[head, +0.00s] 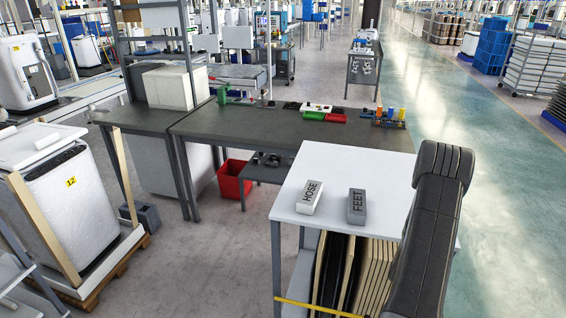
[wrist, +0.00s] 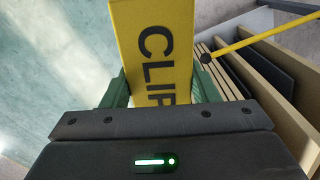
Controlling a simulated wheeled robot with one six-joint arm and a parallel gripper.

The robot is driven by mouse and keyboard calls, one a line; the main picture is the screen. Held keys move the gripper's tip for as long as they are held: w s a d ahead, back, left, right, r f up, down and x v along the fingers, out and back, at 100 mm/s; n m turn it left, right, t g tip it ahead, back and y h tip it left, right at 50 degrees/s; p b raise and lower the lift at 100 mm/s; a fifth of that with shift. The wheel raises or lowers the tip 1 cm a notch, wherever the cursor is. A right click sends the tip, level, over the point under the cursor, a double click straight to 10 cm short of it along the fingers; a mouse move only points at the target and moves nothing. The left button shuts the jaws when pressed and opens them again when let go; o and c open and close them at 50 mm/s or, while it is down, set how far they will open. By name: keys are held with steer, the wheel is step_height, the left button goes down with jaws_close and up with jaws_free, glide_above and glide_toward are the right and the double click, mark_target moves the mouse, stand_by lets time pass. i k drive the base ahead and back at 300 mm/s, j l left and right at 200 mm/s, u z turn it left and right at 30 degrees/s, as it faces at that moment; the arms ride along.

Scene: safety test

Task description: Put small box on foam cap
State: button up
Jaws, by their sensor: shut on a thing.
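My gripper (wrist: 160,84) is shut on a yellow box (wrist: 155,40) with black lettering that reads "CLIP" as far as it shows. The green fingers press on its two sides, and its lower end is hidden behind the gripper body. In the head view my arm shows at the right, but the gripper and the yellow box are not visible. A white cap (head: 42,147), which looks like the foam cap, lies on top of the white appliance (head: 72,190) marked "12" at the left. My arm is far to its right.
A white-topped table (head: 340,170) beside my arm bears a white "HOSE" box (head: 311,192) and a grey "FEET" box (head: 357,206). Panels stand below. A dark workbench (head: 240,125) with tools is behind. Wooden posts (head: 45,230) flank the appliance. Floor (head: 190,265) between is clear.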

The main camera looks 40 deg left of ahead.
mark_target(26, 140)
steer(key=j+z, duration=0.45)
steer(key=k+j+z, duration=0.2)
steer(key=j+z, duration=0.25)
steer(key=k+j+z, duration=0.2)
steer(key=j+z, duration=0.25)
steer(key=k+j+z, duration=0.2)
steer(key=z, duration=0.25)
steer(key=k+j+z, duration=0.3)
steer(key=z, duration=0.15)
steer(key=k+j+z, duration=0.1)
steer(key=k+z, duration=0.2)
steer(key=z, duration=0.2)
steer(key=k+j+z, duration=0.15)
steer(key=z, duration=0.25)
steer(key=k+z, duration=0.25)
steer(key=z, duration=0.15)
steer(key=k+z, duration=0.45)
steer(key=z, duration=0.3)
steer(key=k+j+z, duration=0.15)
steer(key=z, duration=0.25)
steer(key=k+z, duration=0.65)
steer(key=z, duration=0.15)
steer(key=k+l+z, duration=0.15)
steer(key=z, duration=0.25)
steer(key=k+l, duration=0.05)
steer(key=k, duration=0.05)
